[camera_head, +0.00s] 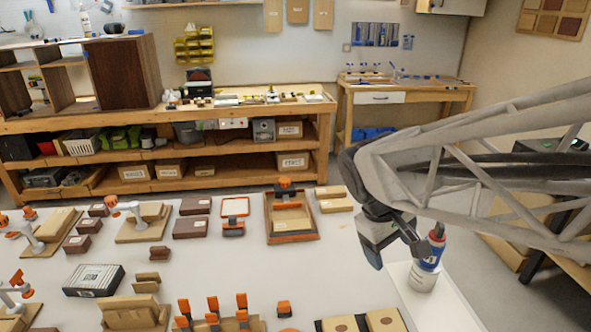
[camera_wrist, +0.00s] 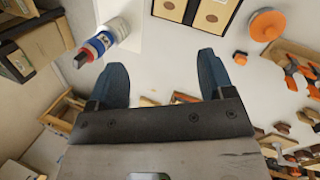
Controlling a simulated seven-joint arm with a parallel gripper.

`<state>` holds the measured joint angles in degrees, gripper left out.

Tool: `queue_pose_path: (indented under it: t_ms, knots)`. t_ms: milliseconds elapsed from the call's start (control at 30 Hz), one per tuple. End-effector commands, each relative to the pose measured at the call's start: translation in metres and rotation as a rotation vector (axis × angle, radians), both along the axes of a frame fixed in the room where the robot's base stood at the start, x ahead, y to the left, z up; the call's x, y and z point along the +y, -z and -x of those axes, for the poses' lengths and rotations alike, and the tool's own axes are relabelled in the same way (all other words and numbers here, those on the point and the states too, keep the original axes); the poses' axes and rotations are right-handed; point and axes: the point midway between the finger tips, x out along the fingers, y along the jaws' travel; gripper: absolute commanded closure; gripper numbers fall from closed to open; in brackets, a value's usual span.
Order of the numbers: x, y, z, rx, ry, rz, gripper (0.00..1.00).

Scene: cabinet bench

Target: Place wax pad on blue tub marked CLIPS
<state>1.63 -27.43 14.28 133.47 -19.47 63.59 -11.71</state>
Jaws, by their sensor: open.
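My gripper (camera_head: 396,256) hangs over the right side of the white table, beside a white bottle with a blue and red top (camera_head: 425,268). In the wrist view my gripper (camera_wrist: 161,72) shows two blue fingers spread wide with only bare table between them. The bottle also shows in the wrist view (camera_wrist: 112,32), left of the left finger. I cannot make out which thing is the wax pad. No tub with a readable CLIPS label shows; a blue item (camera_head: 374,133) sits on the lower shelf of the far right bench, too small to identify.
Boxes with brown discs (camera_head: 382,321) lie at the table's front edge. An orange round piece (camera_wrist: 267,24) is right of my gripper in the wrist view. A wooden tray with orange corners (camera_head: 291,238) stands left of my gripper. The table between them is mostly clear.

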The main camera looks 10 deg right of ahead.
Motion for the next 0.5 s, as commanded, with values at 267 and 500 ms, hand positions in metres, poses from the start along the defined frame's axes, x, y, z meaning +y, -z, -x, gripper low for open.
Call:
queue_pose_path:
  t_ms: [267,500]
  knots:
    - [0.043,-0.014,0.055,-0.246,0.221,-0.219,0.25]
    - [0.058,-0.017,0.073,-0.329,0.315,-0.314,0.25]
